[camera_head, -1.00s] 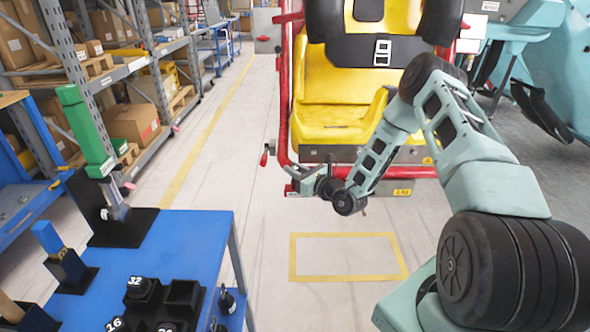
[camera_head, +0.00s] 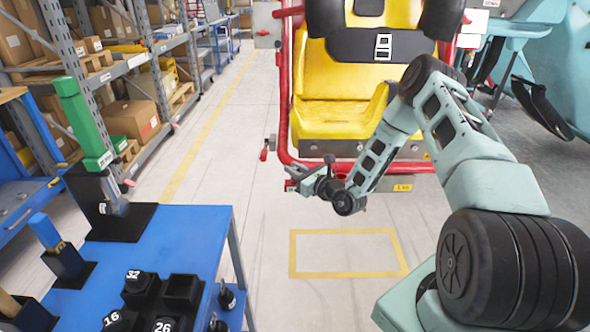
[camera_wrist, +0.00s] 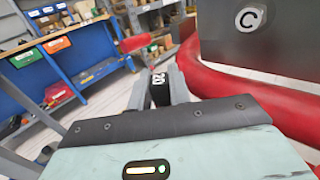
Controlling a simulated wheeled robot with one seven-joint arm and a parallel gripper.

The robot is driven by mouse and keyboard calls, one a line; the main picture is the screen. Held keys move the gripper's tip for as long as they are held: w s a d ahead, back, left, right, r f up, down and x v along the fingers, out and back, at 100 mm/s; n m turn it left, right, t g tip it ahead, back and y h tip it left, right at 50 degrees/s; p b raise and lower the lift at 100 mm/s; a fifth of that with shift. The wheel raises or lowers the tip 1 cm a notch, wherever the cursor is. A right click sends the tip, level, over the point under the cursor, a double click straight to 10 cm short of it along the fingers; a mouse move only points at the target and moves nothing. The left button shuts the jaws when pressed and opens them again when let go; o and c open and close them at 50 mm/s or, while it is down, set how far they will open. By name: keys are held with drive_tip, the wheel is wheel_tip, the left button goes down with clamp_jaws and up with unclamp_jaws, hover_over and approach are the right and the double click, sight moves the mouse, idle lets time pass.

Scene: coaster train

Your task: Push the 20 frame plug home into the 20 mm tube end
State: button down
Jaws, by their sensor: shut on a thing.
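My gripper (camera_head: 291,180) is at the lower left corner of the red tube frame (camera_head: 284,105) around the yellow seat. In the wrist view my gripper (camera_wrist: 159,80) is shut on a black plug (camera_wrist: 160,92) marked 20, held between its two grey fingers. In the head view the plug is too small to make out. The red tube (camera_wrist: 290,112) curves close by on the right in the wrist view. I cannot make out the 20 mm tube end, nor whether the plug touches it.
A dark panel marked C (camera_wrist: 245,45) stands just right of the fingers. The yellow seat (camera_head: 335,120) is behind my wrist. The floor between table and seat is clear.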

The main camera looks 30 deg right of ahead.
drive_tip(key=shift+f, duration=0.2)
drive_tip(key=c, duration=1.2)
unclamp_jaws()
drive_tip(key=shift+c, duration=0.3)
drive_tip(key=shift+o, duration=1.3)
drive_tip(key=shift+s+d, duration=0.1)
drive_tip(key=shift+f, duration=0.1)
